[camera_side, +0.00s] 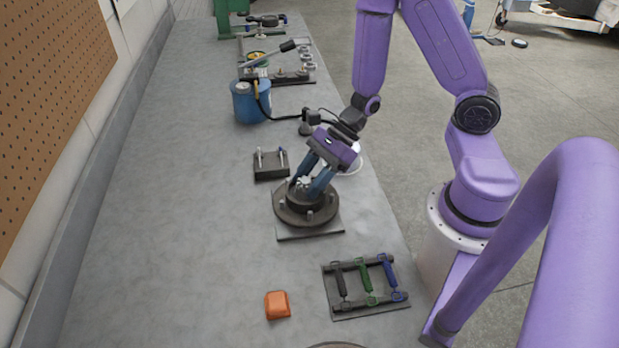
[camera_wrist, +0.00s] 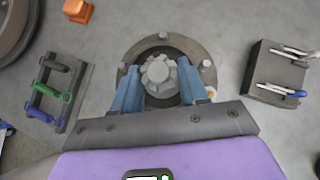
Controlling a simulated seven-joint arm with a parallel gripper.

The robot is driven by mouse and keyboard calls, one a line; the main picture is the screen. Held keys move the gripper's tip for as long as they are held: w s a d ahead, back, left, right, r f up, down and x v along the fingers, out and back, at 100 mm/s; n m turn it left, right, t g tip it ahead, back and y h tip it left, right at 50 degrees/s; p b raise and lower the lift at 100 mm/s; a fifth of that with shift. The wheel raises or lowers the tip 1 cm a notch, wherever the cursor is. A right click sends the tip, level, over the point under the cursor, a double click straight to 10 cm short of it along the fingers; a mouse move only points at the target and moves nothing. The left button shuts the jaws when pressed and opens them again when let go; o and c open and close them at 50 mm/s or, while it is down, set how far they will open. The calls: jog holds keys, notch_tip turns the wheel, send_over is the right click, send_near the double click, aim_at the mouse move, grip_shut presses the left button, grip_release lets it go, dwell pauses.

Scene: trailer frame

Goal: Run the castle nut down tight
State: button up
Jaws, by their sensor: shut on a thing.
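The castle nut (camera_wrist: 160,75) is a grey notched nut at the centre of a dark round hub flange (camera_wrist: 194,55) with several studs. In the side view the hub flange (camera_side: 290,214) sits on a square plate on the bench, and the nut is mostly hidden behind the fingers. My gripper (camera_side: 312,182) reaches down over the hub at a tilt. In the wrist view its two blue fingers (camera_wrist: 158,83) stand on either side of the nut, shut on it. The exact contact at the fingertips is hard to see.
A rack with black, green and blue tools (camera_side: 366,287) and an orange block (camera_side: 277,305) lie in front of the hub. A dark block with pins (camera_side: 270,165) stands behind it at left. A blue can (camera_side: 248,104) and trays are farther back. The left bench is clear.

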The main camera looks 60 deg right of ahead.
jog(key=shift+m, duration=0.3)
jog(key=o, duration=0.8)
jog(key=shift+w+n+g, duration=0.1)
jog(key=shift+n+g, duration=0.3)
jog(key=shift+n, duration=0.4)
